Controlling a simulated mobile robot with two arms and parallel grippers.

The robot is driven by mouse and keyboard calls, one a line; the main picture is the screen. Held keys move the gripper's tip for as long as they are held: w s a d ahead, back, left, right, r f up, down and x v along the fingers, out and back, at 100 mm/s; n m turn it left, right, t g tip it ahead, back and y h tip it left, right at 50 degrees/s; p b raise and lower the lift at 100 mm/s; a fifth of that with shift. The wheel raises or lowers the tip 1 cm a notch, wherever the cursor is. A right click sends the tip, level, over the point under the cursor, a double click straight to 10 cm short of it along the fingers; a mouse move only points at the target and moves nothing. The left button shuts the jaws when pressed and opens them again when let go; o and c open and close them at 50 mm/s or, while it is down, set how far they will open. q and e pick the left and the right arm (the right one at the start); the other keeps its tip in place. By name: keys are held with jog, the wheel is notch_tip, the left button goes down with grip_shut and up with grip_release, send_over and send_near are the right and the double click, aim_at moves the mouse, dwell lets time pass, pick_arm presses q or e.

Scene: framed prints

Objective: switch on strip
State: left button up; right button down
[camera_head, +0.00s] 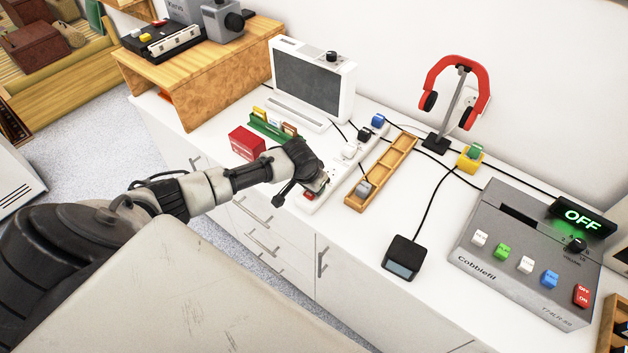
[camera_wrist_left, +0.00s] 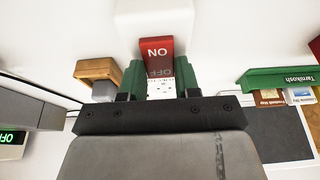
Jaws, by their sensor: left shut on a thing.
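The white power strip (camera_head: 337,172) lies on the white counter, with a dark, a white and a blue plug towards its far end. My left gripper (camera_head: 318,184) is down at this end. In the left wrist view its green fingertips (camera_wrist_left: 160,78) stand either side of the switch's OFF end, shut on it. A white socket face shows between the fingers. My right gripper is in neither view.
A wooden tray (camera_head: 357,200) lies right of the strip, a red box (camera_head: 246,143) and green rack (camera_head: 271,129) left. Behind stands a white monitor (camera_head: 313,82). A black cabled box (camera_head: 403,258) and a grey device (camera_head: 520,252), its display reading OFF, are right.

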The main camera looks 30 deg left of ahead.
pick_arm(q)
jog(key=o, duration=0.9)
jog(key=shift+r, duration=0.1)
jog(key=v, duration=1)
jog(key=shift+s+r, duration=0.1)
jog(key=shift+r, duration=0.2)
jog(key=shift+f, duration=0.1)
